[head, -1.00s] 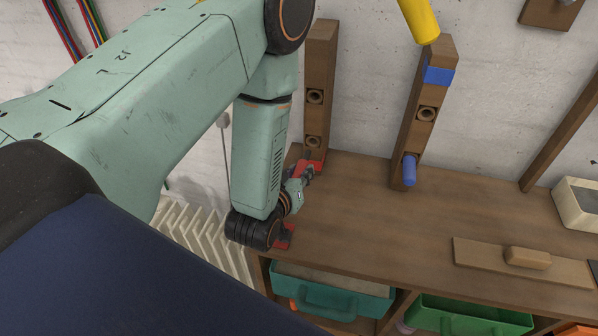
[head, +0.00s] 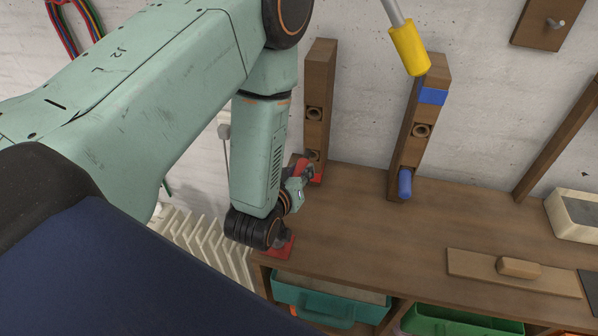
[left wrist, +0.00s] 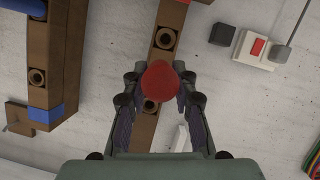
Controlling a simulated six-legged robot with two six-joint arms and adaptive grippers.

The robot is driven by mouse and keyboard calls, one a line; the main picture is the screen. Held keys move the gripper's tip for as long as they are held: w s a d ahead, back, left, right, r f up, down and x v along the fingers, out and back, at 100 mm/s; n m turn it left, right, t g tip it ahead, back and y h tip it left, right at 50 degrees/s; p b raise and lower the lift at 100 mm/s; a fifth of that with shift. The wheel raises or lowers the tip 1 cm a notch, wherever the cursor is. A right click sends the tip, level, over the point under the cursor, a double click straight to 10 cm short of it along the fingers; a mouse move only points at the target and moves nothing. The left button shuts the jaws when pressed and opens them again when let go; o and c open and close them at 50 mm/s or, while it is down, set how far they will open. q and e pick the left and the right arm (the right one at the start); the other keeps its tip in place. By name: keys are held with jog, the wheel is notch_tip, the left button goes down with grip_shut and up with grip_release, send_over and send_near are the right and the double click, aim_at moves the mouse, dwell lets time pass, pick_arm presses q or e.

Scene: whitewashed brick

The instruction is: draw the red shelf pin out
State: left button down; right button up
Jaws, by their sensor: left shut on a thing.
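The red shelf pin (left wrist: 160,82) shows its round end between the fingers of my left gripper (left wrist: 158,92), which is shut on it. In the head view the red pin (head: 302,165) is partly covered by my left gripper (head: 299,180), low in front of the left wooden post (head: 319,80). That post shows dark round holes, and red marking (head: 318,178) sits at its foot. Whether the pin's far end is still inside a hole is hidden. My right gripper is in neither view.
A second post (head: 408,150) holds a blue pin (head: 405,184) and blue band. A yellow-ended grey rod (head: 409,50) hangs near its top. A red square (head: 279,247) lies on the wooden bench (head: 370,230). A wooden block (head: 519,267) and a pale tray (head: 574,216) are to the right.

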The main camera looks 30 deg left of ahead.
pick_arm(q)
jog(key=shift+r+p, duration=1.2)
jog(key=shift+r, duration=0.45)
jog(key=shift+f, duration=0.1)
